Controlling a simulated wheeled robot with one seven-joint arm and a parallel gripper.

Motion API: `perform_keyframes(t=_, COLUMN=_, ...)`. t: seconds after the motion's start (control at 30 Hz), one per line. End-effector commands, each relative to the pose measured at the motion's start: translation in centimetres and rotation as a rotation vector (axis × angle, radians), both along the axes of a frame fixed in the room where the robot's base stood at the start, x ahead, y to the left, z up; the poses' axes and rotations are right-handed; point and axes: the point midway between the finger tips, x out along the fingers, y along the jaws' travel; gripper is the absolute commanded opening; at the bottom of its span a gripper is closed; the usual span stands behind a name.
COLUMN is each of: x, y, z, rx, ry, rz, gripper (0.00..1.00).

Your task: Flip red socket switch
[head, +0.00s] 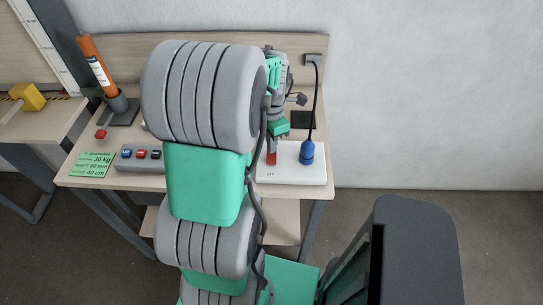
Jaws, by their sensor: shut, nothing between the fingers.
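The red socket switch (271,158) sits on the left part of a white socket board (312,178) on the workbench. Lettering that looks like "OFF" shows just in front of it. A blue plug (307,153) with a black cable stands on the same board, to the right of the switch. My gripper (274,143) is shut and empty, pointing down right above or behind the red switch. I cannot tell whether its tips touch the switch. My arm hides part of the gripper and the bench to the left.
The workbench (75,180) also bears a grey button box (138,166), a green label card (93,164) and an orange cylinder (95,64) in a dark holder. The cable runs up to a wall outlet (313,59). A yellow block (28,97) lies at far left.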

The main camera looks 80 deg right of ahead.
Motion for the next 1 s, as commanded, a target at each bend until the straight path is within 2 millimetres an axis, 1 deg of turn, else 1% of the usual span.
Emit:
perform_keyframes(t=0.7, x=0.0, y=0.0, z=-1.2, rx=0.001, ry=0.000, rz=0.000, gripper=0.00)
perform_keyframes(t=0.87, x=0.0, y=0.1, z=-0.7, rx=0.001, ry=0.000, rz=0.000, gripper=0.00)
perform_keyframes(t=1.0, x=0.0, y=0.1, z=0.7, rx=0.001, ry=0.000, rz=0.000, gripper=0.00)
